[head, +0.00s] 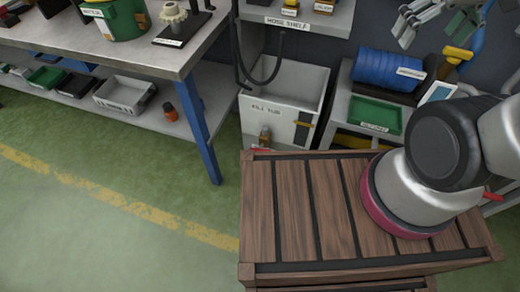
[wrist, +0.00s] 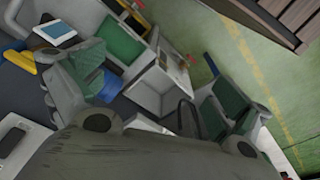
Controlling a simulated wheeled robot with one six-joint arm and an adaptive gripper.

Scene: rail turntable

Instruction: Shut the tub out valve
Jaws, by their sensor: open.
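The white tub (head: 266,115), with a lettered front, stands on the floor behind the wooden crate top; it also shows in the wrist view (wrist: 152,88). A small brass-coloured fitting (head: 265,135) sits low on its front, with a red part (head: 261,150) just below, partly hidden by the crate edge. The red part also shows in the wrist view (wrist: 184,64). I cannot tell the valve's lever position. My gripper (head: 440,18) is at the upper right, high and apart from the tub. In the wrist view its fingers (wrist: 150,75) are spread, open and empty.
The slatted wooden crate (head: 295,215) stands in front of the tub. A workbench (head: 165,55) with a blue leg is left. A shelf is above the tub. A green tray (head: 375,114) and blue roll (head: 385,70) stand right. Green floor at left is free.

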